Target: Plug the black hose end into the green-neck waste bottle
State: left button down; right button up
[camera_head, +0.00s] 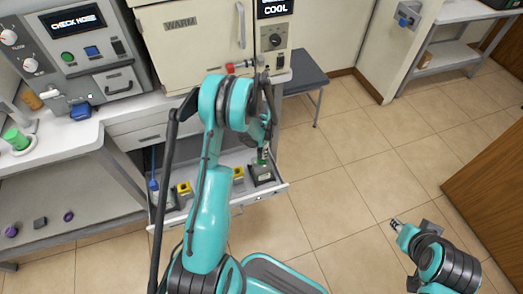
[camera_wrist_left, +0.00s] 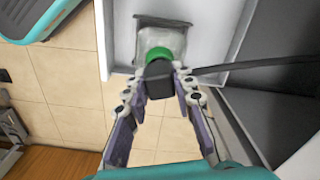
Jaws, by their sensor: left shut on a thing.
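The green-neck waste bottle (camera_head: 262,172) stands upright in the right end of the open drawer (camera_head: 281,188). In the left wrist view, the clear bottle (camera_wrist_left: 175,40) shows its green neck (camera_wrist_left: 158,53) directly beyond the black hose end (camera_wrist_left: 158,82). My left gripper (camera_wrist_left: 159,88) is shut on the hose end and holds it in line with the neck. The two overlap, so I cannot tell whether the end is inside the neck. The black hose (camera_wrist_left: 250,67) runs off to the right. My right gripper (camera_head: 396,224) hangs empty over the floor; its jaw gap is unclear.
Yellow-necked containers (camera_head: 184,188) and a blue-necked one (camera_head: 153,186) stand further left in the drawer. A cream cabinet marked WARM (camera_head: 190,50) and a control panel (camera_head: 75,50) rise behind. A grey stool (camera_head: 303,72) stands at the back. The tiled floor at right is clear.

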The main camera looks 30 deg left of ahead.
pick_arm(q)
jog(key=shift+f, duration=0.35)
jog(key=c, duration=1.2)
grip_release()
jog(key=shift+r, duration=0.15)
notch_tip(320, 180, up, 12)
jog(key=shift+f, duration=0.1)
